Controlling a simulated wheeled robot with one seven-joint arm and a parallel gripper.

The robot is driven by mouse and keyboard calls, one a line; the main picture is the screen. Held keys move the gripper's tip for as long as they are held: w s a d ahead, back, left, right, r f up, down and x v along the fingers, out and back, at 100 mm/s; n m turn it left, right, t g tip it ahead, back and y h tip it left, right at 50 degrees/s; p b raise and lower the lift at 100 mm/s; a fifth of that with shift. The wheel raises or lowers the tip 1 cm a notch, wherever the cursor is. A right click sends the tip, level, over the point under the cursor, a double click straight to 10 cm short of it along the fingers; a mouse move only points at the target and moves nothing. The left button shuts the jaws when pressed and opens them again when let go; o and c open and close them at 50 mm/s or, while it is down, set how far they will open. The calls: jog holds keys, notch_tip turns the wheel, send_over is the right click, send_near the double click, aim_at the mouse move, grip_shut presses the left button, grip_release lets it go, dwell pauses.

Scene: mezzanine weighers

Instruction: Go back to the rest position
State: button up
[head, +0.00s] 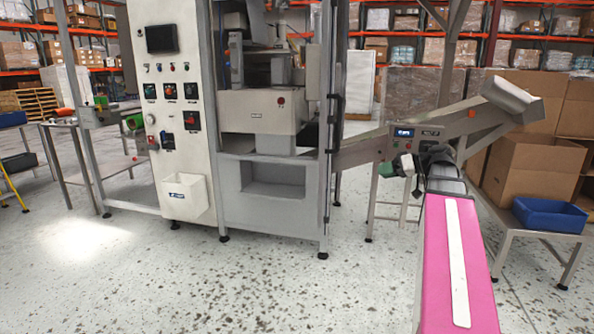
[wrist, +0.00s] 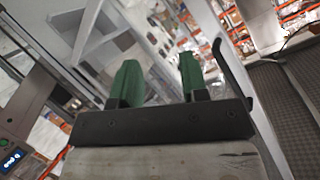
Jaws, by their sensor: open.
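My gripper (wrist: 160,70) shows in the wrist view as two green fingers, parallel and apart, with nothing between them. In the head view my gripper (head: 388,168) is small and partly hidden at the far end of my pink arm, in front of the inclined conveyor (head: 455,122). It points toward the weighing machine (head: 268,110). I cannot tell from the head view how far it is from the conveyor frame.
A control panel (head: 178,105) with a white bin (head: 186,197) fronts the machine. A steel table (head: 88,140) stands left. A blue tray (head: 549,214) lies on a low stand at right, near an open carton (head: 528,165). The speckled floor (head: 240,285) ahead is clear.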

jog(key=s+a+f+m+g+h, duration=0.1)
jog(key=a+f+m+h, duration=0.2)
jog(key=f, duration=0.8)
jog(key=s+a+f+m+g+h, duration=0.2)
jog(key=a+f, duration=0.3)
jog(key=f, duration=0.5)
jog(key=s+a+f+m+g+h, duration=0.1)
jog(key=s+f+h, duration=0.2)
jog(key=f, duration=0.6)
jog(key=s+a+f+m+g+h, duration=0.1)
jog(key=s+f+h, duration=0.3)
jog(key=s+f, duration=0.3)
notch_tip(320, 180, down, 3)
jog(key=shift+a+r+h, duration=0.15)
jog(key=shift+a+h, duration=0.15)
jog(key=shift+a, duration=0.1)
